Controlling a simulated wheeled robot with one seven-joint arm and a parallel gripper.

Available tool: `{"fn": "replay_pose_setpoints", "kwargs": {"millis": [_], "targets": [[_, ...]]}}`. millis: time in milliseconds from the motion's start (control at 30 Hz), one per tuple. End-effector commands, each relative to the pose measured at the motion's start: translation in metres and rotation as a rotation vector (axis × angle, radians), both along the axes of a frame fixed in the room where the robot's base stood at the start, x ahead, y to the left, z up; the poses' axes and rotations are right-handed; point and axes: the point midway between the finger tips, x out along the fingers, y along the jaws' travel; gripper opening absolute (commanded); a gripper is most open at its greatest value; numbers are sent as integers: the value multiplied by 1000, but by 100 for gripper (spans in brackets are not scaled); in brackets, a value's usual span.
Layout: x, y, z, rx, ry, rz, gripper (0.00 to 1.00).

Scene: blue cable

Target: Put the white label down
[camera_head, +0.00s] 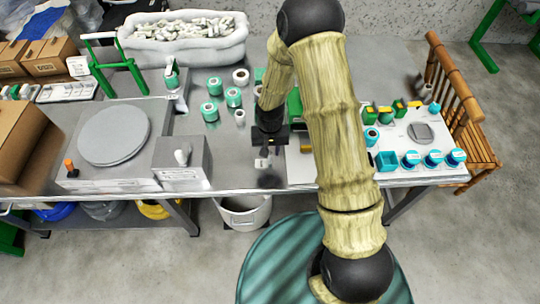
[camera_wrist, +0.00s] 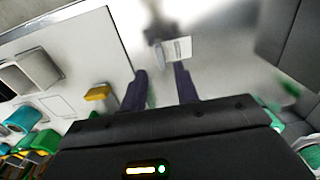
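The white label (camera_wrist: 178,48) is a small pale rectangle with faint marks, in the upper middle of the wrist view. In the head view the white label (camera_head: 261,163) shows just below my gripper (camera_head: 267,152), over the grey metal table near its front edge. In the wrist view my gripper (camera_wrist: 160,72) has two dark fingers standing apart with a clear gap. The label lies just beyond the fingertips, closer to the right finger, and does not appear clamped. Whether it touches a finger, or lies flat on the table, I cannot tell.
Green and white rolls (camera_head: 233,97) stand behind my gripper. A grey scale (camera_head: 113,134) and a grey box (camera_head: 182,163) are to the left. A white board (camera_head: 402,170) with teal and green items is to the right. A white bin (camera_head: 244,211) stands below the front edge.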

Motion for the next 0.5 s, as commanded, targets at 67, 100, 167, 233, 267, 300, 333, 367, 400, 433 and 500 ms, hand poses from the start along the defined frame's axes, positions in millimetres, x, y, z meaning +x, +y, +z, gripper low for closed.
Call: {"fn": "replay_pose_setpoints", "kwargs": {"millis": [67, 100, 167, 233, 267, 300, 333, 367, 400, 433, 500], "targets": [[1, -1, 16, 1, -4, -1, 30], [1, 0, 23, 2, -5, -2, 30], [1, 0, 33, 1, -4, 0, 30], [0, -1, 44, 1, -3, -2, 30], [1, 0, 48, 1, -4, -2, 30], [0, 0, 53, 1, -2, 0, 30], [0, 0, 55, 0, -1, 0, 30], [0, 0, 58, 0, -1, 0, 30], [0, 0, 60, 0, -1, 0, 30], [0, 0, 61, 0, -1, 0, 30], [0, 0, 62, 0, 0, -1, 30]]}}
